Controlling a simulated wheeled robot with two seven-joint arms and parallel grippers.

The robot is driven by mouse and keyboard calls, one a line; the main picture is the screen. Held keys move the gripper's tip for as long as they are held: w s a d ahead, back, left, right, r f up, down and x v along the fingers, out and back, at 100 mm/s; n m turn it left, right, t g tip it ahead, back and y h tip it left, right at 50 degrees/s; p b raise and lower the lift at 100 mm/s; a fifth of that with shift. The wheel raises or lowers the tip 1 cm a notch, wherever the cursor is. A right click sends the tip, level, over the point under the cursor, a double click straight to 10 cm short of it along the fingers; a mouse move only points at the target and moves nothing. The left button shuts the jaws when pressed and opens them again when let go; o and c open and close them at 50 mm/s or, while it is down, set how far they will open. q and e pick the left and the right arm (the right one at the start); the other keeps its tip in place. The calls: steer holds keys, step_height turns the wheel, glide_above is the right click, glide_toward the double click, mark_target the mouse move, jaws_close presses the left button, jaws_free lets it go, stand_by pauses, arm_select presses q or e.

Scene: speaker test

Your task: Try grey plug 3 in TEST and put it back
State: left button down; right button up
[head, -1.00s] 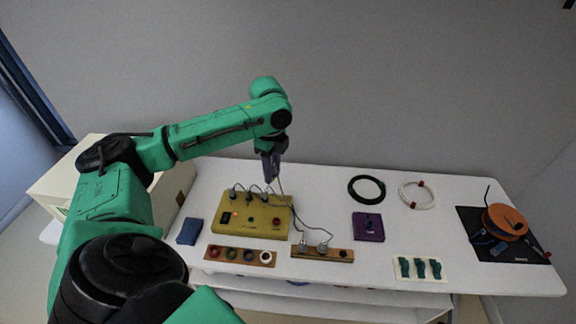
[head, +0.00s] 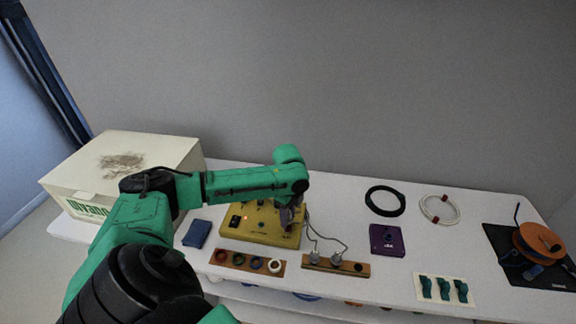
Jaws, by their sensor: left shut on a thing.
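My left gripper (head: 291,218) is low over the right part of the yellow box (head: 262,238), shut on what seems to be a grey plug. The plug is mostly hidden by the fingers, so I cannot tell whether it sits in a socket. Grey cables run from the box's right side to the brown plug strip (head: 323,263) in front. Two grey plugs, one on the left (head: 315,257) and one in the middle (head: 336,260), stand in that strip; its right-hand place is a dark, empty hole. The TEST label is not legible. My right gripper is not in view.
A strip with coloured rings (head: 233,261) and a blue block (head: 197,233) lie near the yellow box. A purple box (head: 386,240), black coil (head: 385,201), white coil (head: 439,209), teal clips (head: 444,290) and orange spool (head: 538,241) are to the right. A large carton (head: 120,170) stands left.

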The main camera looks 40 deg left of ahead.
arm_select(q)
steer(key=shift+f, duration=0.25)
stand_by(0.3)
steer(key=shift+p, duration=0.5)
steer(key=shift+f, duration=0.15)
steer(key=shift+p, duration=0.5)
